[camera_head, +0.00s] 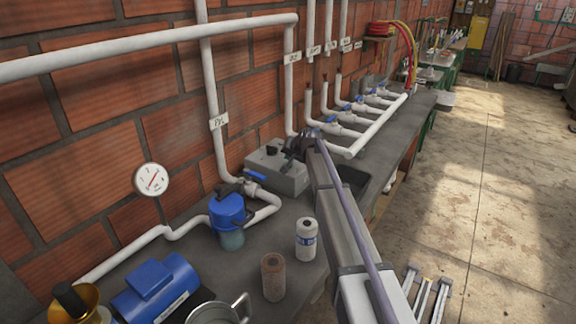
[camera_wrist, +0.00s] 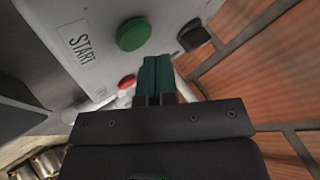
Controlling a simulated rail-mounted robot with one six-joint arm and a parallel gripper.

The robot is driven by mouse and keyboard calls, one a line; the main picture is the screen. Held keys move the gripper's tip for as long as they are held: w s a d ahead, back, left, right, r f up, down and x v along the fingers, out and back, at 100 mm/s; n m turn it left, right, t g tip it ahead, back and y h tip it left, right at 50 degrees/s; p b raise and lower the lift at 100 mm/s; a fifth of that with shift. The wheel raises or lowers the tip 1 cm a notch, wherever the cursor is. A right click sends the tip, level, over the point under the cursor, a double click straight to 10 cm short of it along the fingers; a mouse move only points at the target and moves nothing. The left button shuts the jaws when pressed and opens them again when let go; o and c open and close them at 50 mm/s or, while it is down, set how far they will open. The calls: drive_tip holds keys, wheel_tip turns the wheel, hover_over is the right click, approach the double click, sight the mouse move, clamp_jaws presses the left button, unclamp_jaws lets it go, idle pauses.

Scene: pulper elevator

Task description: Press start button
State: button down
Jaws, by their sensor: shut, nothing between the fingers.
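The start button is a round green button (camera_wrist: 134,33) on a light grey control box (camera_wrist: 165,12). A label reading START (camera_wrist: 77,43) is beside it in the wrist view. My gripper (camera_wrist: 157,62) is shut and empty, its teal fingers together just below and right of the green button in the picture. I cannot tell whether the fingertips touch the box. In the head view the box (camera_head: 285,178) sits on the grey counter against the wall, and my gripper (camera_head: 303,143) is at its upper right. The buttons are hidden there.
A red button (camera_wrist: 127,82) and a black switch (camera_wrist: 194,35) are on the same box. White pipes with blue valves (camera_head: 340,118) run behind my arm. A blue filter (camera_head: 228,212), a white cartridge (camera_head: 306,240) and a blue motor (camera_head: 155,288) stand nearer on the counter.

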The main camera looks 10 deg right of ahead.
drive_tip(key=shift+f+b, duration=0.45)
drive_tip(key=shift+f+b, duration=0.4)
drive_tip(key=shift+b, duration=0.05)
idle(0.7)
idle(0.3)
drive_tip(key=shift+r+p, duration=0.85)
drive_tip(key=shift+p, duration=0.05)
wheel_tip(320, 180, up, 5)
drive_tip(key=p, duration=0.5)
